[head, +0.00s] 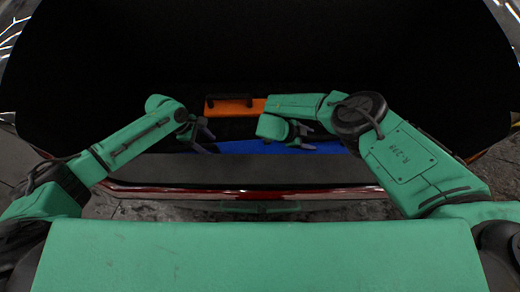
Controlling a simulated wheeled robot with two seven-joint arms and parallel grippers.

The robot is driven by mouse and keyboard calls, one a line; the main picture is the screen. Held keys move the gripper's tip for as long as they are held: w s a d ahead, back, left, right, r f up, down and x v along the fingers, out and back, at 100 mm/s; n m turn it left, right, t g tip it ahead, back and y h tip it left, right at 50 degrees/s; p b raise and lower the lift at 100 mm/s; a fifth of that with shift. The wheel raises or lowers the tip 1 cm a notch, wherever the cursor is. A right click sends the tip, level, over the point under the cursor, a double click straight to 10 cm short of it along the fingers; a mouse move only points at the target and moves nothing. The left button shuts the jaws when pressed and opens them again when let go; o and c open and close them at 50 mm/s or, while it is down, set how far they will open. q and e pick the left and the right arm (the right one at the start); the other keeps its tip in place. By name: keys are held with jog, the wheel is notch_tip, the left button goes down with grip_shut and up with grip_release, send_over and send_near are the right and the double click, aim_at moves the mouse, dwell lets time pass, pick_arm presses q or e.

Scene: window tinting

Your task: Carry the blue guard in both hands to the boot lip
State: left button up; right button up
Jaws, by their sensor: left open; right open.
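The blue guard (252,147) lies as a long low strip inside the open car boot, just behind the grey boot lip (240,171). I cannot tell whether it touches the lip. My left gripper (206,141) is open at the guard's left end, its fingers showing against the dark interior. My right gripper (308,137) is open over the right part of the guard and hides some of it. I see neither gripper closed around the guard.
An orange case (252,105) with a dark handle stands deeper in the boot, behind the guard, partly covered by my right arm. The red bumper edge (220,191) runs below the lip. The boot's upper interior is dark and looks empty.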

aim_at(314, 145)
pick_arm(q)
jog(key=x, duration=0.4)
jog(key=shift+f, duration=0.25)
pick_arm(e)
jog(key=x, duration=0.4)
jog(key=shift+d+f, duration=0.2)
jog(key=shift+d, duration=0.05)
pick_arm(q)
grip_shut()
pick_arm(e)
grip_shut()
pick_arm(q)
jog(key=shift+r, duration=0.1)
pick_arm(e)
jog(key=shift+w+r, duration=0.1)
